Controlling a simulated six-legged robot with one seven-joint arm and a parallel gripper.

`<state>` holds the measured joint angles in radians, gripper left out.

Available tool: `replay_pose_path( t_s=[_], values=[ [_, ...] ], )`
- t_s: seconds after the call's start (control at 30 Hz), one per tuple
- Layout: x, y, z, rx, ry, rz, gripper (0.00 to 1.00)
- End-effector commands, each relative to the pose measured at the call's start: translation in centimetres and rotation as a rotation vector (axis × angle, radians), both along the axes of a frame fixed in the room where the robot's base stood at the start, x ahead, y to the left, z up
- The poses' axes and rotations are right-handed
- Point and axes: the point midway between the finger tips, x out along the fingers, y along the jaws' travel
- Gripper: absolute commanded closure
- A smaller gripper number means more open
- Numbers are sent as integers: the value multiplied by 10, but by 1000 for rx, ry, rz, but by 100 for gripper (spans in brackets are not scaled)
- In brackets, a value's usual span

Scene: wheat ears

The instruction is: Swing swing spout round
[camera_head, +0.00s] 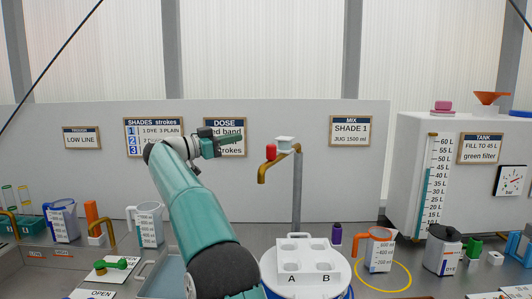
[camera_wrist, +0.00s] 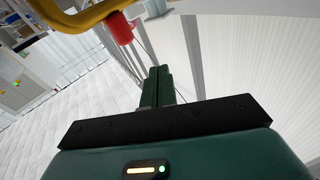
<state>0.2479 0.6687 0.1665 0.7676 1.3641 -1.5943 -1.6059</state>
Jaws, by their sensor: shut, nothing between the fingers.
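The swing spout (camera_head: 263,173) is a brass pipe with a bent-down end and a red knob (camera_head: 271,152). It sits on top of a grey post (camera_head: 297,190) and points to the left. My gripper (camera_head: 241,143) is shut and empty, at about the height of the spout and left of it in the head view. In the wrist view the spout (camera_wrist: 85,18) crosses the top left and its red knob (camera_wrist: 120,28) hangs near the closed fingers (camera_wrist: 160,72). A gap shows between fingers and knob there.
Below the spout stands a white drum (camera_head: 300,287) with a tray marked A and B (camera_head: 308,262). An orange-handled jug (camera_head: 379,252) stands in a yellow ring (camera_head: 399,285) to the right. A blue-handled jug (camera_head: 64,222) and a white jug (camera_head: 150,226) stand at the left.

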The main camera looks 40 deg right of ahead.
Motion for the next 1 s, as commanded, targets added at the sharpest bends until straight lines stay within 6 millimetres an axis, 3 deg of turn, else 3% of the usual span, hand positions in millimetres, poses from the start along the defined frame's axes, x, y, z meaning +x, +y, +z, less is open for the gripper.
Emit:
replay_pose_path(
  t_s=[0.03, 0.2, 0.43, 0.67, 1.0],
  values=[
    [1, -12, 13, -37, -23, 70, 100],
    [17, -39, 41, -114, -108, 368, 100],
    [24, -51, 47, -63, -194, 762, 100],
    [4, -37, 16, 166, -270, 1098, 100],
    [-69, 16, -57, 683, -383, 1378, 100]
  ],
)
